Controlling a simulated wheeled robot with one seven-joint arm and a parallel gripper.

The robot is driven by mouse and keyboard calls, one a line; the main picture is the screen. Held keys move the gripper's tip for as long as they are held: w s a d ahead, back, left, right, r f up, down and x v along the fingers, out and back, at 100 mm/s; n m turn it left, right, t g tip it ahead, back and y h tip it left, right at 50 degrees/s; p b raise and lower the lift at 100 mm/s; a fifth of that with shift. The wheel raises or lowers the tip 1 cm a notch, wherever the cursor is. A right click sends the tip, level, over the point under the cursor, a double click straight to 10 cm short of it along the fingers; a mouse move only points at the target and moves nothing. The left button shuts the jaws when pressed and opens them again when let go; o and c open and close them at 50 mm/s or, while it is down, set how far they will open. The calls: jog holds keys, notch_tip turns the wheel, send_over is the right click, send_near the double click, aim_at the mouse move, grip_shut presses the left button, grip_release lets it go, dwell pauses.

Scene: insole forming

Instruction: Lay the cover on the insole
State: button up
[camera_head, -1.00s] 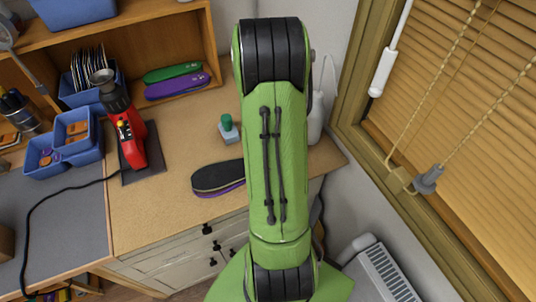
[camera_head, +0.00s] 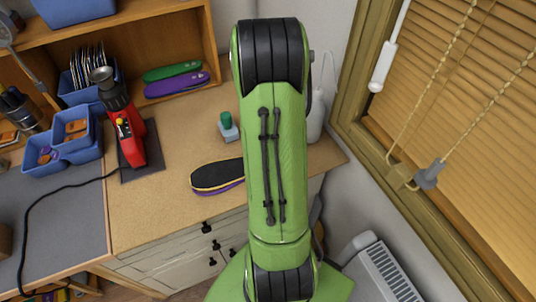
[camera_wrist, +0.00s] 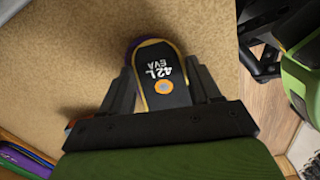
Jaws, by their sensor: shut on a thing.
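The cover (camera_wrist: 165,68) is a black sole shape with a yellowish edge and the marking "42L EVA" above an orange dot. It also shows in the head view (camera_head: 215,174), left of my arm, at the front of the wooden bench. My gripper (camera_wrist: 163,84) is shut on its near end, one finger along each side. The purple insole (camera_wrist: 130,47) shows as a rim beyond the cover's upper left side, and as a strip under the cover's front edge in the head view (camera_head: 222,189). The cover overlaps most of it; I cannot tell whether they touch.
A red tool (camera_head: 129,135) stands on a dark plate to the left. Green (camera_head: 172,70) and purple (camera_head: 177,84) insoles lie in the shelf. Bare bench top (camera_head: 150,205) lies left of the cover.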

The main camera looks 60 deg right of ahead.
jog(key=shift+s+a+f, duration=0.25)
jog(key=shift+a+f, duration=0.05)
jog(key=shift+f, duration=0.05)
jog(key=o, duration=1.1)
jog(key=shift+s+a, duration=0.1)
jog(key=shift+r, duration=0.2)
jog(key=r, duration=0.1)
jog(key=r+p, duration=0.1)
jog(key=r, duration=0.1)
jog(key=w+r, duration=0.1)
jog(key=r, duration=0.1)
jog(key=shift+d+r, duration=0.1)
jog(key=shift+d, duration=0.25)
jog(key=r, duration=0.3)
jog(key=r+p, duration=0.1)
jog(key=r, duration=0.3)
jog(key=a+r+p, duration=0.1)
jog(key=r, duration=0.3)
jog(key=shift+s, duration=0.3)
